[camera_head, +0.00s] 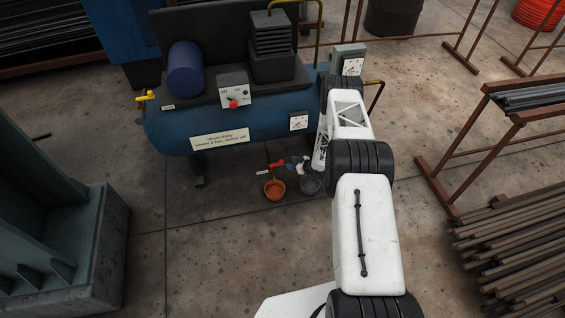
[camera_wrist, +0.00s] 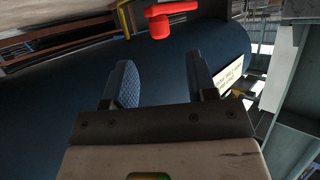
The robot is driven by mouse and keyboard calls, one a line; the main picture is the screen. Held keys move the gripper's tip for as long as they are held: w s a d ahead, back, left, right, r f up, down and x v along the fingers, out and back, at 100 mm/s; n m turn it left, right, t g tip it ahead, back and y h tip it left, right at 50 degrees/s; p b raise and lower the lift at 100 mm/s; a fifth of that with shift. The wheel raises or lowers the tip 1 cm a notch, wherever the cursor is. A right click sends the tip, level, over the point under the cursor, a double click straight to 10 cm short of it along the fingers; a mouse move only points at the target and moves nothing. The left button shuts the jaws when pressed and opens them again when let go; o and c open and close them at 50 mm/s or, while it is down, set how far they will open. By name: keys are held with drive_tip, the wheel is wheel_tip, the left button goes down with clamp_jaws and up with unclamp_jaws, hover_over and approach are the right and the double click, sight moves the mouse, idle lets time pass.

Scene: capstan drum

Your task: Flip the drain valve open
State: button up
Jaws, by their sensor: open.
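The drain valve's red handle (camera_head: 277,164) sits low under the blue tank (camera_head: 225,122), above an orange bowl (camera_head: 274,188). In the wrist view a red handle (camera_wrist: 160,22) shows near the top, beyond the fingertips and roughly centred between them. My gripper (camera_head: 291,164) is just right of the handle in the head view, partly hidden by its small size there. In the wrist view my gripper (camera_wrist: 159,64) is open, with two blue padded fingers apart and nothing between them. The handle appears clear of both fingers.
A grey bowl (camera_head: 310,184) stands right of the orange one. A yellow valve handle (camera_head: 146,97) is at the tank's left end. A control box with a red knob (camera_head: 234,104) is on the tank.

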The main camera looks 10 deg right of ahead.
sight(282, 161)
drive_tip(key=shift+x, duration=3.6)
clamp_jaws()
